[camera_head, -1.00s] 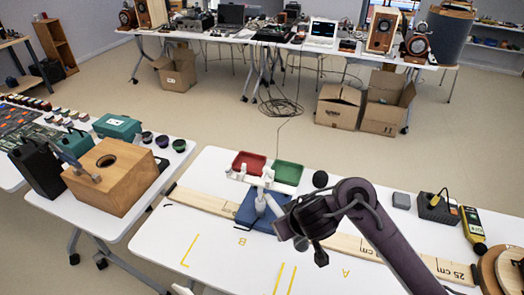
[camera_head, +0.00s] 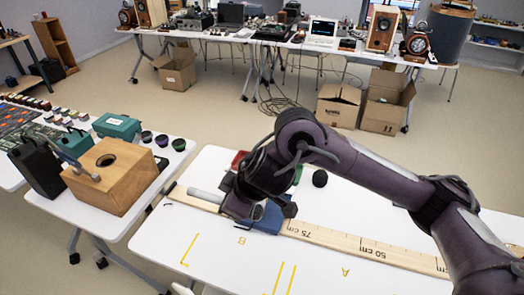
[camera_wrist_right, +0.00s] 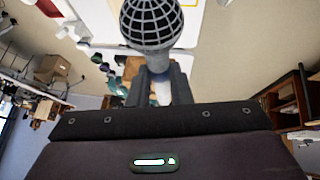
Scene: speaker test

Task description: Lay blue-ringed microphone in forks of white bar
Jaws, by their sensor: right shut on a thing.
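My right gripper (camera_wrist_right: 159,82) is shut on a microphone; its round mesh head (camera_wrist_right: 150,22) and pale body (camera_wrist_right: 161,92) show in the right wrist view. In the head view my right gripper (camera_head: 240,205) is above the table by the blue block (camera_head: 268,217). A pale grey cylinder (camera_head: 207,196), seemingly the microphone's handle, sticks out to its left, roughly level. I cannot make out a blue ring. The white bar is hidden behind my right arm in the head view. My left gripper is not in view.
A long wooden ruler (camera_head: 365,248) lies across the white table (camera_head: 330,272). Red (camera_head: 238,158) and green trays are mostly covered by my arm. A black ball (camera_head: 320,178) sits to their right. A wooden box (camera_head: 108,180) stands on the left table.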

